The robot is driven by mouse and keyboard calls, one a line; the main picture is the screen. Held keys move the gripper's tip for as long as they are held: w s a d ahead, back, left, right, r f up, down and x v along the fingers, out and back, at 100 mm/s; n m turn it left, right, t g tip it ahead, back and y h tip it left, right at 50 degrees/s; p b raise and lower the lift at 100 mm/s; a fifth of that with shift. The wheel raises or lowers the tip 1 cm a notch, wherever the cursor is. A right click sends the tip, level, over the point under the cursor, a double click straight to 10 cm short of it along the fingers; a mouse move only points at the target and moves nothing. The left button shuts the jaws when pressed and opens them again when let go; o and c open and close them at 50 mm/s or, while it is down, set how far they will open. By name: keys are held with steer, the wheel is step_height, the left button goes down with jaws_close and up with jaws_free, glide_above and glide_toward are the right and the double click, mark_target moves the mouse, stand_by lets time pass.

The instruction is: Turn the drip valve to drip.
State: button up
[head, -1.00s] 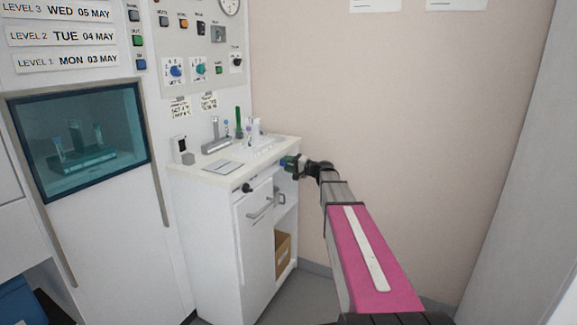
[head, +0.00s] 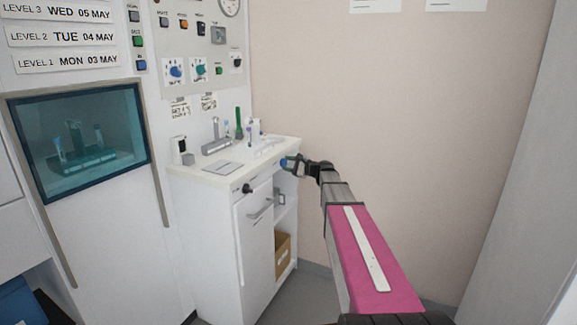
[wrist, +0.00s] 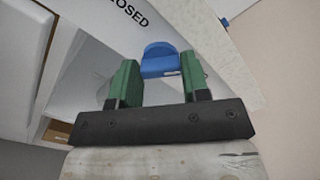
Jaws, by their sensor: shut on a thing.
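The drip valve shows as a blue handle (wrist: 160,61) in the wrist view and as a small blue spot (head: 284,163) at the right end of the counter in the head view. My gripper (wrist: 160,68) has green fingers, one on each side of the blue handle, and is shut on it. In the head view my gripper (head: 294,163) reaches the counter's right side. Black lettering reading "LOSED" (wrist: 132,12) shows on the pale surface at the upper left of the wrist view. No drip mark is visible.
The white counter (head: 205,174) carries a tube rack, a green tube and small devices. A cabinet door with a handle (head: 260,209) is below, beside an open shelf with a cardboard box (head: 283,255). A bare wall (head: 400,120) stands behind my arm.

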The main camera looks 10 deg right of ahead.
steer(key=shift+m, duration=0.6)
steer(key=o, duration=0.9)
steer(key=v, duration=1.1)
steer(key=shift+f, duration=0.1)
